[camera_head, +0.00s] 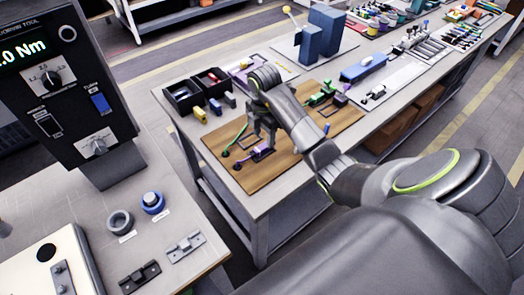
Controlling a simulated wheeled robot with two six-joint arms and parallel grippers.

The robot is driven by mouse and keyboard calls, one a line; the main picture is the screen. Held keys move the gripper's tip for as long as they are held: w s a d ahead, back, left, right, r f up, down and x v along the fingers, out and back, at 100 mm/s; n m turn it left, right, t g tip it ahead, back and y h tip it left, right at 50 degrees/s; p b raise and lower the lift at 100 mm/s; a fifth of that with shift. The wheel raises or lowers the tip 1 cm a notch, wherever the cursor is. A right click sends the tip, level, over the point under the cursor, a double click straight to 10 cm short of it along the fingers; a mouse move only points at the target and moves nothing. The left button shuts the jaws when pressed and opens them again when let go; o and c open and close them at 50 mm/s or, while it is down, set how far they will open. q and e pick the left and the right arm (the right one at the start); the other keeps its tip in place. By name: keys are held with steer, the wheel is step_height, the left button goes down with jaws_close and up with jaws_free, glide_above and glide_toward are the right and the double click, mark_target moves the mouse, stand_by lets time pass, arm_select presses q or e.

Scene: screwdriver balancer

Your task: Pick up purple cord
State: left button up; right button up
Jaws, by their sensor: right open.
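A small purple piece (259,153), which looks like the purple cord, lies on the wooden board (219,153) on the workbench. Green-ended pieces lie beside it, and I cannot tell whether they join it. My right gripper (262,136) reaches down over the board from the right, open, just above and behind the purple piece. I cannot tell whether the fingers touch anything. My right arm hides part of the board's middle. My left gripper is not in view.
Black bins (184,97) with small parts stand behind the board. Green parts (322,94) sit on its right half. Blue blocks (320,36) stand farther back. A torque tool panel (65,75) and a grey table (90,207) fill the left. The floor shows between the tables.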

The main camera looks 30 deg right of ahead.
mark_target(262, 146)
steer(key=shift+f+b, duration=0.75)
steer(key=shift+f, duration=0.05)
steer(key=shift+w+f+p, duration=0.1)
steer(key=shift+f+p, duration=0.15)
steer(key=shift+p, duration=0.15)
steer(key=shift+w+f, duration=0.1)
steer(key=shift+f, duration=1.35)
steer(key=shift+c, duration=0.2)
steer(key=c, duration=1)
